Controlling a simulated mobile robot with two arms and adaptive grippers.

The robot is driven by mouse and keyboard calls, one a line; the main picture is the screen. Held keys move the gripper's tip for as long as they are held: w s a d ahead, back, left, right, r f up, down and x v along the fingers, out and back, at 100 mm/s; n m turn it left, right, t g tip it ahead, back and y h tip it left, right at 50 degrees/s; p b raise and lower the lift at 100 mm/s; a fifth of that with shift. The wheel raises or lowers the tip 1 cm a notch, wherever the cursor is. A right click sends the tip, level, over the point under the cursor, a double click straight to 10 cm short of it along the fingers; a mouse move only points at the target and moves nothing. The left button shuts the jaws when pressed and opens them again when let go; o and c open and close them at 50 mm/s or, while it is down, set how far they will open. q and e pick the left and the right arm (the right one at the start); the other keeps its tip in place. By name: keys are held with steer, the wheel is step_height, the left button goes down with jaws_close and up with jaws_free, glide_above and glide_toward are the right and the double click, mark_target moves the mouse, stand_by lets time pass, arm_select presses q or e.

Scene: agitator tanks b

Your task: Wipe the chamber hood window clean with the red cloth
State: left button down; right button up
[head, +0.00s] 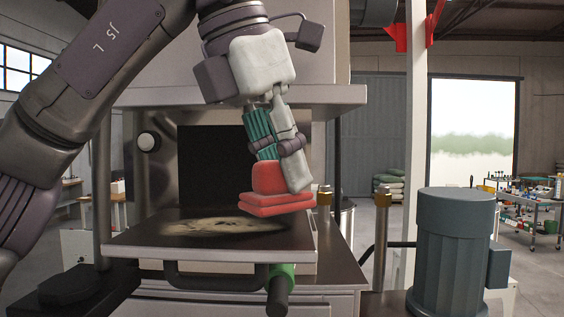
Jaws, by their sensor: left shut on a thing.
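My left gripper (281,170) is shut on the red cloth (275,203), a folded pad with a raised grip part. The gripper points down and holds the cloth over the right part of the chamber hood window (190,215). The window is a dark, flat panel in a pale frame. A yellowish-brown smear (215,227) lies across its middle, and the cloth hides part of the panel's right side. I cannot tell whether the cloth touches the panel. My right gripper is not in view.
A black handle bar (215,283) and a green grip (281,283) are at the hood's front edge. A grey motor (453,250) stands at the right, near brass-topped posts (383,200). A cart (530,205) with bottles is farther back.

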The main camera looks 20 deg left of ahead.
arm_select(q)
steer(key=shift+f, duration=0.3)
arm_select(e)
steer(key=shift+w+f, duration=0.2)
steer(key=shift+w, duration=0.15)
arm_select(q)
steer(key=shift+f+b, duration=0.7)
steer(key=shift+b, duration=0.05)
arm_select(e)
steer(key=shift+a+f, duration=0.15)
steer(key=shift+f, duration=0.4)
